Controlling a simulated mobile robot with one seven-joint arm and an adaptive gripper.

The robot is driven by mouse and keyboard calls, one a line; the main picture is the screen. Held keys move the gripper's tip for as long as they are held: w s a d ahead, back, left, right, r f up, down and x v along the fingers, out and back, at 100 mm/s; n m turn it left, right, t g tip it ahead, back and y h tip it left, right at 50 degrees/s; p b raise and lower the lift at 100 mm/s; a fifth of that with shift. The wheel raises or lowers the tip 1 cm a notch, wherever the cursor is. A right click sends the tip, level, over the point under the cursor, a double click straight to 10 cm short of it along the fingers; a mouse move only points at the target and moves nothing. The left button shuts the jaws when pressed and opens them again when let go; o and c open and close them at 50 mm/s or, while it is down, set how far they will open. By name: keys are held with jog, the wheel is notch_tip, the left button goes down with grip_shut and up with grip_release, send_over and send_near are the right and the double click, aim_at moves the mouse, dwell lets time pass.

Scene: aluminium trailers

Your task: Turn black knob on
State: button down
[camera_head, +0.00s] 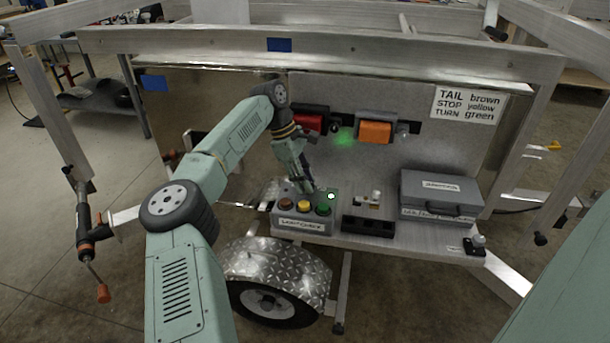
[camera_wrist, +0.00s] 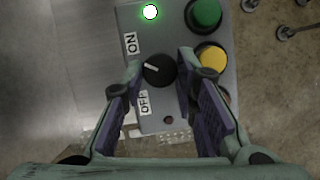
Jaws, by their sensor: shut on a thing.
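The black knob (camera_wrist: 160,70) sits on a grey control box (camera_wrist: 172,118) in the wrist view. Its white mark points left, between the ON label (camera_wrist: 131,43) and the OFF label (camera_wrist: 144,101). My gripper (camera_wrist: 160,66) is shut on the knob, one finger on each side. A small green lamp (camera_wrist: 150,11) above the knob is lit. In the head view, my gripper (camera_head: 306,187) reaches down to the control box (camera_head: 302,224) from above, and the knob itself is hidden there.
Green (camera_wrist: 203,14) and yellow (camera_wrist: 210,57) buttons lie close right of my fingers. In the head view, a grey case (camera_head: 440,192) stands right on the shelf, and a black tray (camera_head: 368,227) stands beside the box. Red (camera_head: 309,122) and orange (camera_head: 374,132) lamps are on the back panel.

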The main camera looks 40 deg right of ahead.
jog(key=shift+d+m+y+p, duration=0.1)
jog(key=shift+m+y+p, duration=0.35)
jog(key=shift+m, duration=0.65)
jog(key=c, duration=1.3)
grip_release()
jog(key=shift+v, duration=3.8)
jog(key=shift+w+f, duration=0.1)
